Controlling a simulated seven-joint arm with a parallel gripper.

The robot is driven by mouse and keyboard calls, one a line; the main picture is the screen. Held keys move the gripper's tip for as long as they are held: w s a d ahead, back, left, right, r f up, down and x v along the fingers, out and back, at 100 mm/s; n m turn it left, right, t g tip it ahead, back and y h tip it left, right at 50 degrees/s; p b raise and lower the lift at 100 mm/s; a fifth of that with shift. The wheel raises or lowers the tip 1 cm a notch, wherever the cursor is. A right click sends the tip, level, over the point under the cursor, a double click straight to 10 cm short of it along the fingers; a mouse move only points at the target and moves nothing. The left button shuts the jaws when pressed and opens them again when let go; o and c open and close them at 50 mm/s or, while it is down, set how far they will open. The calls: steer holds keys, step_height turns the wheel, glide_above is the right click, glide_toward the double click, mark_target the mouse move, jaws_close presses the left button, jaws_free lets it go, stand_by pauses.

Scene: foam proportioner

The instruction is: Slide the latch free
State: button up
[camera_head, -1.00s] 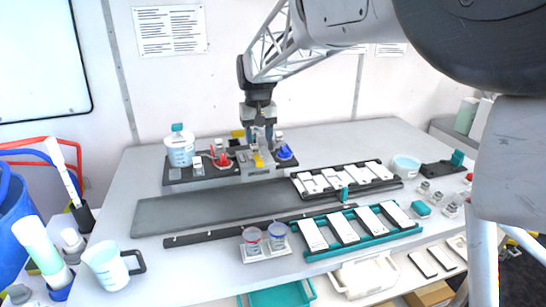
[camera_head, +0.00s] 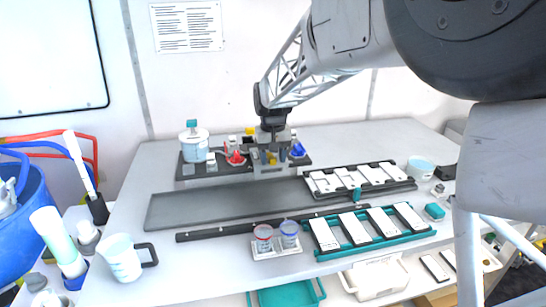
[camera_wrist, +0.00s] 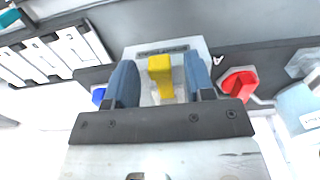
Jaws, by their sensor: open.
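A small yellow latch (camera_wrist: 161,76) stands up from a grey-white block on the back rack in the wrist view. In the head view the block (camera_head: 270,168) sits at the front of the rack, and the latch is mostly hidden by my gripper (camera_head: 272,155). In the wrist view my gripper (camera_wrist: 161,80) is open, with one blue-grey finger on each side of the latch. Gaps show between the fingers and the latch. I cannot tell the exact depth of the fingertips against it.
A red knob (camera_head: 236,158) stands left of the block and a blue knob (camera_head: 298,150) right of it. A white tub (camera_head: 194,146) stands at the rack's left end. A long dark grey mat (camera_head: 225,204) lies clear in front. A black tray (camera_head: 318,192) holds several white pieces.

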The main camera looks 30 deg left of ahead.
jaws_close()
stand_by(0.3)
steer(key=shift+s+d, duration=0.6)
steer(key=shift+d, duration=0.05)
jaws_free()
steer(key=shift+r, duration=0.1)
